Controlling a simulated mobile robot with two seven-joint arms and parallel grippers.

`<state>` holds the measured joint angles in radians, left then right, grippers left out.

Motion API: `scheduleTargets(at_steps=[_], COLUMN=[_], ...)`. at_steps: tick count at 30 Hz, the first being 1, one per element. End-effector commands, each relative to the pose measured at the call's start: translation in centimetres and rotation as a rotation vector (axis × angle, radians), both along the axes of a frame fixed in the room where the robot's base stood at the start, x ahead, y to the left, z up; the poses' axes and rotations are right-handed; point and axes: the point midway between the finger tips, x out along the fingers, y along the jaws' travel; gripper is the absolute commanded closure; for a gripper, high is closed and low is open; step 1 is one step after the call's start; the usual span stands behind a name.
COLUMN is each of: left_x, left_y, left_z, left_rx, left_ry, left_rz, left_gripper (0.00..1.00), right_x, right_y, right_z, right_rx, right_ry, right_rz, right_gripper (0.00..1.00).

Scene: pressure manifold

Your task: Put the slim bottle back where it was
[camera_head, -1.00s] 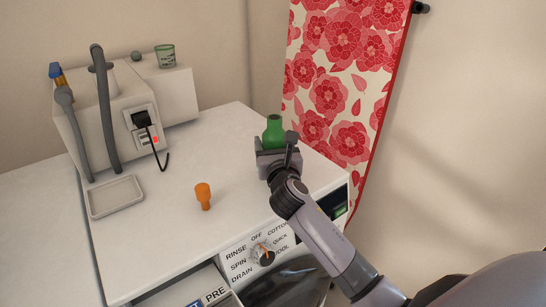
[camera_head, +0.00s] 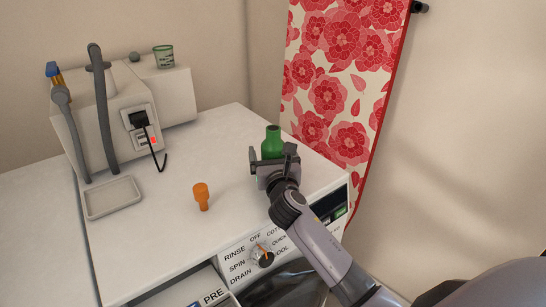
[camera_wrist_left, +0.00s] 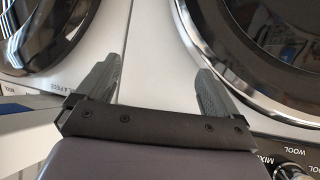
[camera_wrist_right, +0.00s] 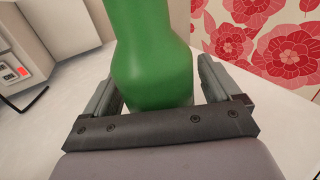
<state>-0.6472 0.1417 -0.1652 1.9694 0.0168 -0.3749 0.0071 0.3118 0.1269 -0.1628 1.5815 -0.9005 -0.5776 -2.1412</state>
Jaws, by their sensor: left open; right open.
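A green bottle (camera_head: 272,143) with a narrow neck stands upright on the white machine top, near its right end. My right gripper (camera_head: 275,162) is open just in front of it. In the right wrist view the green bottle (camera_wrist_right: 152,55) stands between or just beyond the open fingers (camera_wrist_right: 158,90), with a gap at the right finger. A small orange bottle-shaped piece (camera_head: 202,196) stands to the left on the same top. My left gripper (camera_wrist_left: 155,85) is open and empty in the left wrist view, in front of the machine fronts; it is out of the head view.
A shallow grey tray (camera_head: 112,211) lies at the left of the machine top (camera_head: 215,140). Behind it a white block (camera_head: 118,110) carries grey hoses, a black plug and a green-tinted cup (camera_head: 164,56). A red floral cloth (camera_head: 338,70) hangs behind the right edge.

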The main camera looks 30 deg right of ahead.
Motion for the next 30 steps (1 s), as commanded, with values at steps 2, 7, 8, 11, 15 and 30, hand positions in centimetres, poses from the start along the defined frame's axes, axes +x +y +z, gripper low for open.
scheduleTargets(at_steps=[2,7,8,11,15,30], left_x=[0.0,-0.1,-0.1,-0.1,-0.1,-0.1], left_y=[0.0,0.1,0.1,0.1,0.3,0.4], left_z=[0.2,0.1,0.1,0.2,0.4,0.4], left_rx=[0.001,0.003,0.004,0.006,0.008,0.01], left_ry=[0.001,0.001,0.002,0.001,-0.001,-0.002], left_rz=[-0.001,-0.001,-0.001,-0.001,0.0,0.002], left_gripper=[0.05,0.05,0.05,0.05,0.05,0.05], right_x=[0.0,-1.8,-2.2,-3.9,-6.5,-11.3], right_y=[0.0,0.6,0.8,1.4,2.3,3.9], right_z=[0.6,0.3,0.3,0.3,0.3,0.3], right_rx=[0.002,-0.001,-0.001,0.0,0.001,0.001], right_ry=[-0.002,0.001,0.0,0.001,0.001,0.0], right_rz=[0.0,0.001,0.001,0.001,0.001,0.0], right_gripper=[0.1,0.1,0.1,0.1,0.1,0.1])
